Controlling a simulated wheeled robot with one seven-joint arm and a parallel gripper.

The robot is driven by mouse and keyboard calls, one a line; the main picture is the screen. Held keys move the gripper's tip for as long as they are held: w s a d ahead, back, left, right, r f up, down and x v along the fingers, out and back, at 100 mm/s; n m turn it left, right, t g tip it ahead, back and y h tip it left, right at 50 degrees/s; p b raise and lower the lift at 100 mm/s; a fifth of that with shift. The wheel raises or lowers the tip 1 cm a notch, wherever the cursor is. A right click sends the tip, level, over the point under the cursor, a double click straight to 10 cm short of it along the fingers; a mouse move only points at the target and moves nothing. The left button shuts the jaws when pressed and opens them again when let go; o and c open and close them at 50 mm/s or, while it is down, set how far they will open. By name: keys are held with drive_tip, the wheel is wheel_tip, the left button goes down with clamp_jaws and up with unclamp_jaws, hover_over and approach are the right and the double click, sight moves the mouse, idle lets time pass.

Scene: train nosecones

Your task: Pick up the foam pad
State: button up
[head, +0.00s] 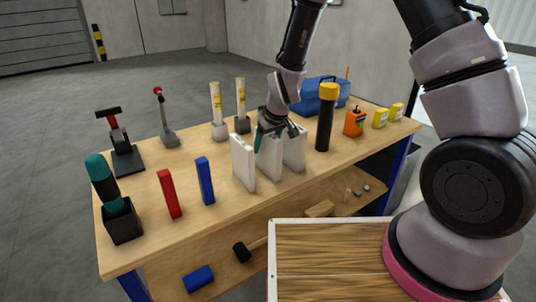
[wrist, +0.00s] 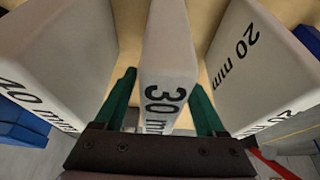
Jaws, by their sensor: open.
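Three white foam pads stand upright in a row on the workbench. In the wrist view they read 40 mm on the left pad (wrist: 60,50), 30 mm on the middle pad (wrist: 170,45) and 20 mm on the right pad (wrist: 262,70). The head view shows the left (head: 243,165), middle (head: 268,162) and right (head: 295,150) pads, their labels unseen. My gripper (head: 271,130) is over the middle pad, pointing down. In the wrist view its green fingers (wrist: 164,100) are open, one on each side of the 30 mm pad; I cannot tell whether they touch it.
On the workbench (head: 140,236), a blue block (head: 205,181) and red block (head: 169,194) stand left of the pads. A black cylinder with yellow cap (head: 326,120) stands close right. Behind are a blue case (head: 320,92) and yellow-labelled tubes (head: 217,107).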

drive_tip(key=shift+f, duration=0.25)
idle(0.3)
clamp_jaws()
